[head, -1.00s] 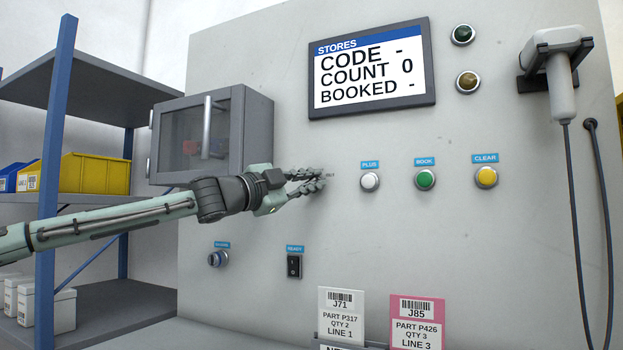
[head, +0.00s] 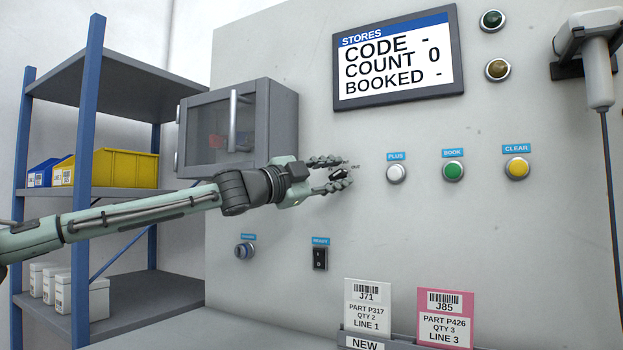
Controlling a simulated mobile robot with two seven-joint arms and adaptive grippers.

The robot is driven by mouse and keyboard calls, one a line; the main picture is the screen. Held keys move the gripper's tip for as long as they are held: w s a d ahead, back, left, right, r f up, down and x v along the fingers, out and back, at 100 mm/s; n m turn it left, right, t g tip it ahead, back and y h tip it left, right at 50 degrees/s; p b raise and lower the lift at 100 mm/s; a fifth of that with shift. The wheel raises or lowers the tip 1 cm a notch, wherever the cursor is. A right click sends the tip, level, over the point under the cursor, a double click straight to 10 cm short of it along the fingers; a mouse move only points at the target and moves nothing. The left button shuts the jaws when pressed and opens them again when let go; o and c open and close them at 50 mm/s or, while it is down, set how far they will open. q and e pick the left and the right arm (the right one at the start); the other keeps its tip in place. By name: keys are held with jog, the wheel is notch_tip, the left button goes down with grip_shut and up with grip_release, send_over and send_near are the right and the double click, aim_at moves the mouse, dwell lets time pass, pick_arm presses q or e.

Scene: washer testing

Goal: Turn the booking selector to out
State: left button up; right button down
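The booking selector (head: 338,174) is a small black knob on the grey panel, left of the white PLUS button. A small label, seemingly OUT (head: 355,166), shows at its upper right; another beside it is mostly hidden. My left gripper (head: 337,174) reaches in from the left. Its fingers are spread, one above and one below the knob, with the knob visible between them. I cannot tell whether either finger touches it. The screen (head: 398,57) reads CODE -, COUNT 0, BOOKED -. My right gripper is not in view.
A grey cabinet (head: 262,120) juts out above my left gripper. PLUS (head: 396,173), BOOK (head: 453,171) and CLEAR (head: 517,168) buttons sit to the right. A black rocker switch (head: 320,258) is below. Cards stand in a holder (head: 385,342). A scanner (head: 597,75) hangs at right.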

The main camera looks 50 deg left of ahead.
pick_arm(q)
jog(key=s+f, duration=0.2)
jog(key=s, duration=0.9)
jog(key=shift+a, duration=0.25)
jog(key=shift+s+f, duration=0.15)
